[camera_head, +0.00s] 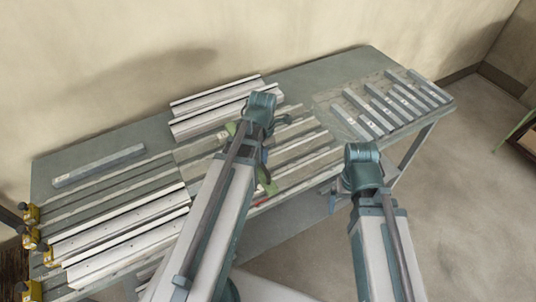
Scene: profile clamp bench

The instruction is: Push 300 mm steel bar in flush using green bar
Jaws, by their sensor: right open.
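A green bar (266,180) lies across the middle of the bench, with more green (230,128) beyond my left wrist; I cannot tell if both are one piece. My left gripper (264,157) is down at the green bar, mostly hidden by its own arm, so its grip is unclear. My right gripper (337,190) is largely hidden behind its wrist, near the bench's front edge, open. Several short steel bars (390,103) lie in a row at the right. I cannot tell which is the 300 mm bar.
Long slotted profiles (120,225) fill the bench's left front, with yellow-black clamps (31,213) at their left ends. A grey bar (98,166) lies at back left. White profiles (215,100) lie at the back. The bench (345,65) is bare at back right.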

